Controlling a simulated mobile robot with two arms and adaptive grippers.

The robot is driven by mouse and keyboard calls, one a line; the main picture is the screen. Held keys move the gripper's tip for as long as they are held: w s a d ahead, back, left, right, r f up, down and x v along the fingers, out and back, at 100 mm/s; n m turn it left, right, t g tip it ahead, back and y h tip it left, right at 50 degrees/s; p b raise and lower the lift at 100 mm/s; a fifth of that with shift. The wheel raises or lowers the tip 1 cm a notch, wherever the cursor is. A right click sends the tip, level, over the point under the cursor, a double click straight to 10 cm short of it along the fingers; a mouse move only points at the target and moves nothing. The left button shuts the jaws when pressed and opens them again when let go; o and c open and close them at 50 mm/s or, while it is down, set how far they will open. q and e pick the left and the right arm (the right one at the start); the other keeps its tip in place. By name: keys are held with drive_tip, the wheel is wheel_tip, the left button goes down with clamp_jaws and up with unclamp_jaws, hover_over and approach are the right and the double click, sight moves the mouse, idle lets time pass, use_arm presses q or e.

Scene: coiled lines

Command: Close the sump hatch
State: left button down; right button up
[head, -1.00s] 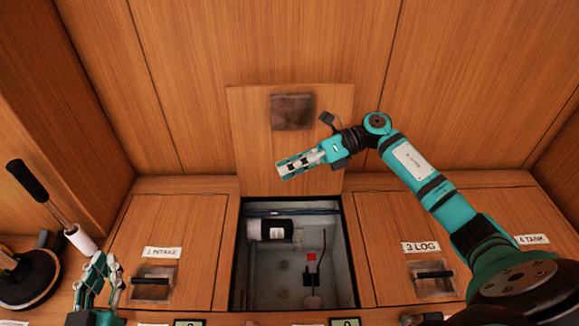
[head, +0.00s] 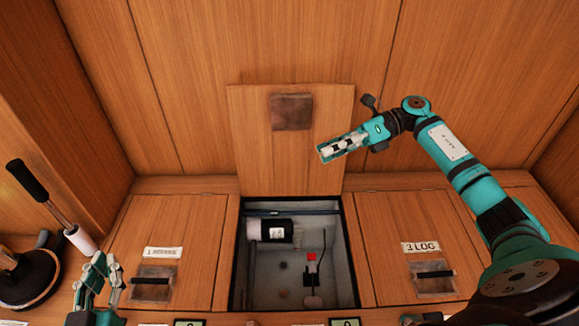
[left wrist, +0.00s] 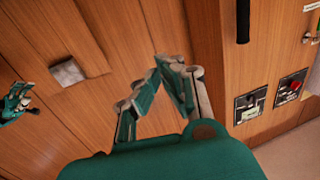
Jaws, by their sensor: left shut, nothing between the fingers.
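The sump hatch lid (head: 245,130) stands open in the head view, upright against the back wall, with a dark square patch on its face. Below it the hatch opening (head: 346,230) is uncovered. My right gripper (head: 328,150) hangs in front of the lid's right edge, apart from the patch; its finger gap is unclear. My left gripper (head: 98,262) is low at the left, over the counter beside the intake lid, shut and empty. The left wrist view shows its fingertips (left wrist: 172,66) together. A panel with a grey patch (left wrist: 68,72) there looks like the raised lid.
Inside the opening lie a dark cylinder with a white label (head: 266,231) and a small red block (head: 311,256). Closed lids flank it: intake (head: 185,220) and log (head: 400,215). A black-handled tool (head: 50,205) and a round black base (head: 30,280) stand at the left.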

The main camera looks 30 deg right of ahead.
drive_tip(key=shift+v, duration=1)
drive_tip(key=shift+c, duration=0.5)
